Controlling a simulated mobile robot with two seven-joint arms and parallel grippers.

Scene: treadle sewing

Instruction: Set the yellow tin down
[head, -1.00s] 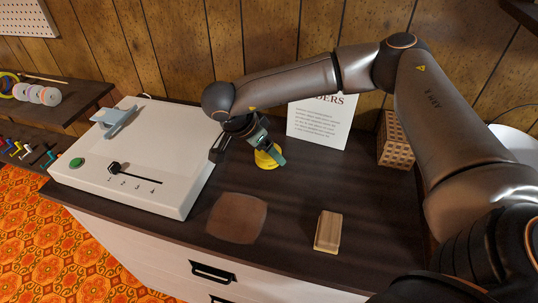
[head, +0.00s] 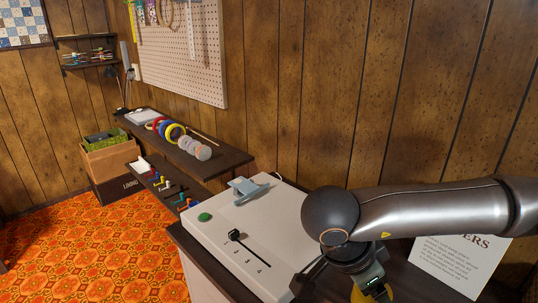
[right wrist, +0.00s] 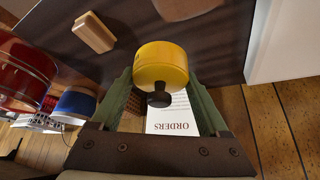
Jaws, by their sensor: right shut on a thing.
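The yellow tin (right wrist: 160,62) has a dark knob (right wrist: 160,97) and sits between the two green fingers of my right gripper (right wrist: 160,86) in the right wrist view. My right gripper is shut on it. In the head view, only a yellow bit of the tin (head: 378,295) shows at the bottom edge, below my right gripper (head: 371,284). The dark cabinet top (right wrist: 105,62) lies beyond the tin. I cannot tell whether the tin touches it. My left gripper is in neither view.
A white machine box (head: 240,242) with a lever and green button stands left of my right gripper. A white orders sign (head: 460,262) stands on the right. A wooden block (right wrist: 94,32) lies on the dark top. A shelf with tape rolls (head: 170,130) is further left.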

